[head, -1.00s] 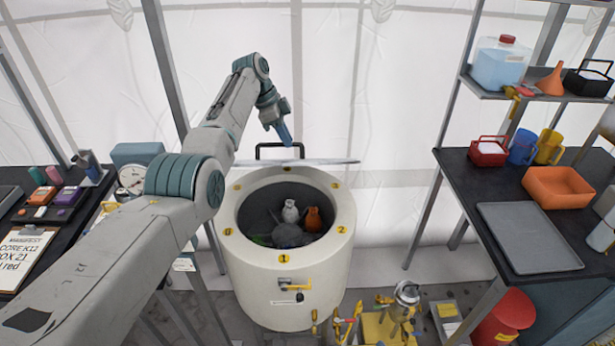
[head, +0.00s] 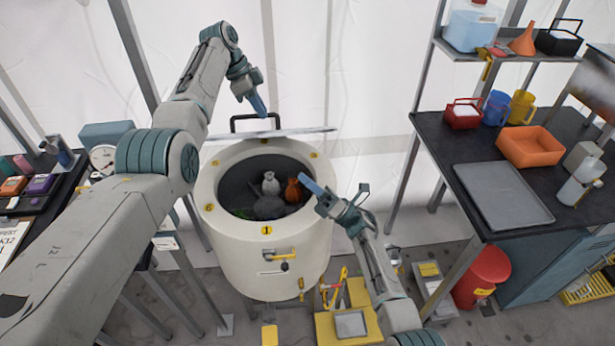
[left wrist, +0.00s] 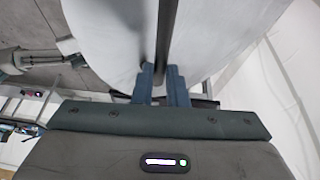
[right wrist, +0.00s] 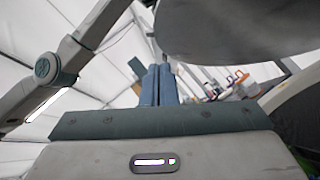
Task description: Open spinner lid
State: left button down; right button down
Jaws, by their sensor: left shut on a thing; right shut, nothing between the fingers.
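The spinner is a white round drum (head: 262,236) with numbered yellow marks on its rim, and its mouth is open. My left gripper (head: 261,108) is shut on the lid handle. In the left wrist view a dark bar (left wrist: 167,35) runs between its fingers against the pale lid (left wrist: 215,35). My right gripper (head: 306,184) is shut and empty at the drum's right rim. The lid's grey face (right wrist: 235,25) shows above it in the right wrist view.
Inside the drum are a white bottle (head: 270,184), an orange bottle (head: 293,190) and a grey item. A shelf at the right holds an orange bin (head: 530,147) and a grey tray (head: 502,194). A yellow stand (head: 338,322) is on the floor in front.

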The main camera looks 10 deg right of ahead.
pick_arm(q)
jog(key=shift+f, duration=0.15)
pick_arm(e)
jog(key=w+a+r, duration=0.5)
jog(key=r, duration=0.2)
jog(key=shift+w+r, duration=0.15)
jog(key=shift+r, duration=0.05)
